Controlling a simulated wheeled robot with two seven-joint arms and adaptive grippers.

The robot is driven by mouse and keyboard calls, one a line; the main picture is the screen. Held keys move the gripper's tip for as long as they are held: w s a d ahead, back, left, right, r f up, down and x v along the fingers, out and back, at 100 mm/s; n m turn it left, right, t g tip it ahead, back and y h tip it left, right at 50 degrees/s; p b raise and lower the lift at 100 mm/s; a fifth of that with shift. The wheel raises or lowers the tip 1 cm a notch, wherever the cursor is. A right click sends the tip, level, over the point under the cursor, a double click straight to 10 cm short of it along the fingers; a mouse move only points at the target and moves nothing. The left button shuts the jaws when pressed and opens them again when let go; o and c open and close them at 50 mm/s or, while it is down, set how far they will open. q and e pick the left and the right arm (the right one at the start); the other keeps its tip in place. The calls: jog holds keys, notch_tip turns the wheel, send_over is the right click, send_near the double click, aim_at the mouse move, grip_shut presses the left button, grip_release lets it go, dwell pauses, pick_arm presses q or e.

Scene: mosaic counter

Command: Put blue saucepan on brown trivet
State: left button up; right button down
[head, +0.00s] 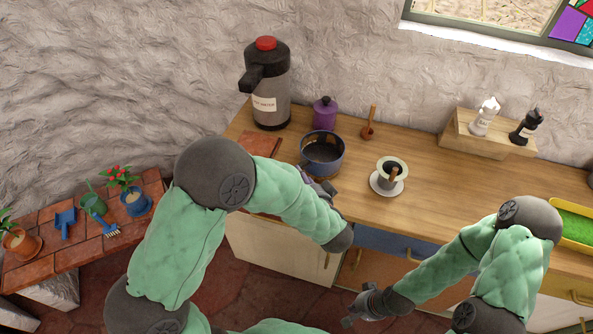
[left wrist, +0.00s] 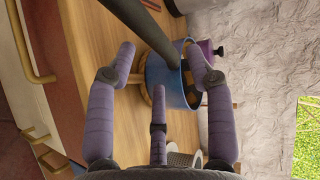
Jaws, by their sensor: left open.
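The blue saucepan (head: 322,165) stands upright on the wooden counter in the head view, left of the middle. It also shows in the left wrist view (left wrist: 163,84), beyond my fingers, with a dark handle (left wrist: 140,25) slanting across the top. A flat reddish-brown piece, which looks like the brown trivet (head: 262,144), lies left of the saucepan, partly hidden by my left arm. My left gripper (head: 322,187) is open at the near side of the saucepan; its fingers (left wrist: 163,62) are spread, and contact is unclear. My right gripper (head: 354,305) is low, in front of the cabinets, away from the saucepan.
A water dispenser (head: 270,95) stands behind the trivet. A purple jar (head: 325,113) and a wooden scoop (head: 369,125) are behind the saucepan. A white cup on a saucer (head: 379,186) stands to its right.

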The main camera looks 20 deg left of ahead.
pick_arm(q)
jog(key=p+v, duration=0.1)
jog(key=v, duration=0.5)
jog(key=shift+s+d+p, duration=0.15)
jog(key=shift+s+p, duration=0.15)
jog(key=shift+p, duration=0.1)
jog(key=shift+r, duration=0.1)
